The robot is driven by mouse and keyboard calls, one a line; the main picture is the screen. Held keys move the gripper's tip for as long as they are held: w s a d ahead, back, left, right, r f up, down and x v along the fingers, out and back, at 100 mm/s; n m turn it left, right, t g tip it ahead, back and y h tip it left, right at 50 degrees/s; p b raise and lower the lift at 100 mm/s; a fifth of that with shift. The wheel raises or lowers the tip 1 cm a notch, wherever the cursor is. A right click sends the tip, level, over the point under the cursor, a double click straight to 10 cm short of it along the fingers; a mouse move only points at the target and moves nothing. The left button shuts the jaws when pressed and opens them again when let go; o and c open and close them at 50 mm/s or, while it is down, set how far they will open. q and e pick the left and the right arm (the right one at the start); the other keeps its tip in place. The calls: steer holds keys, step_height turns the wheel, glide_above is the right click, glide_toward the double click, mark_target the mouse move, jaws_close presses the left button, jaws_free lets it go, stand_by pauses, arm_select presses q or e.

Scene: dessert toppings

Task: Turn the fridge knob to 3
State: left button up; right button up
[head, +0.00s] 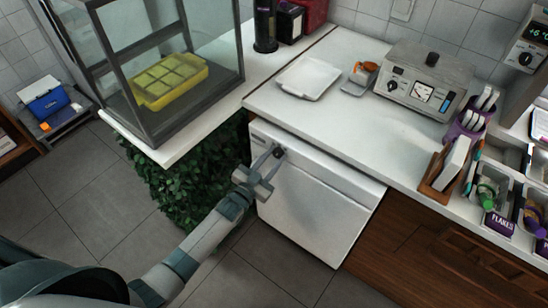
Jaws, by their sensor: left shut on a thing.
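A small white fridge (315,205) stands under the counter in the middle of the head view. A small dark knob (279,152) is at the upper left of its front. My left gripper (274,153) reaches up from the lower left, and its fingertips are shut on this knob. The fingers partly cover the knob, and its marks are too small to read, so I cannot tell its setting. My right gripper is not in view.
A white counter (340,120) runs above the fridge, with a tray (308,78) and a dial appliance (423,80). A glass case (150,65) and leafy greenery (190,185) are left of the fridge. A wall unit (528,50) shows +6. The floor is clear in front.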

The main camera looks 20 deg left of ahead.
arm_select(q)
steer(key=shift+n, duration=1.1)
steer(key=shift+a+n+p, duration=0.1)
steer(key=shift+n+p, duration=0.2)
steer(key=shift+n, duration=0.9)
steer(key=shift+n+g, duration=0.3)
steer(key=shift+n, duration=0.8)
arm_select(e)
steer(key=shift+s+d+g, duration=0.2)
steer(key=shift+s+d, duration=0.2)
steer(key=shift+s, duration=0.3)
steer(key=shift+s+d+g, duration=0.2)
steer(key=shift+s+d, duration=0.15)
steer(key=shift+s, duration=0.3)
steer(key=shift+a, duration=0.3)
arm_select(q)
steer(key=o, duration=1)
steer(key=shift+o, duration=0.2)
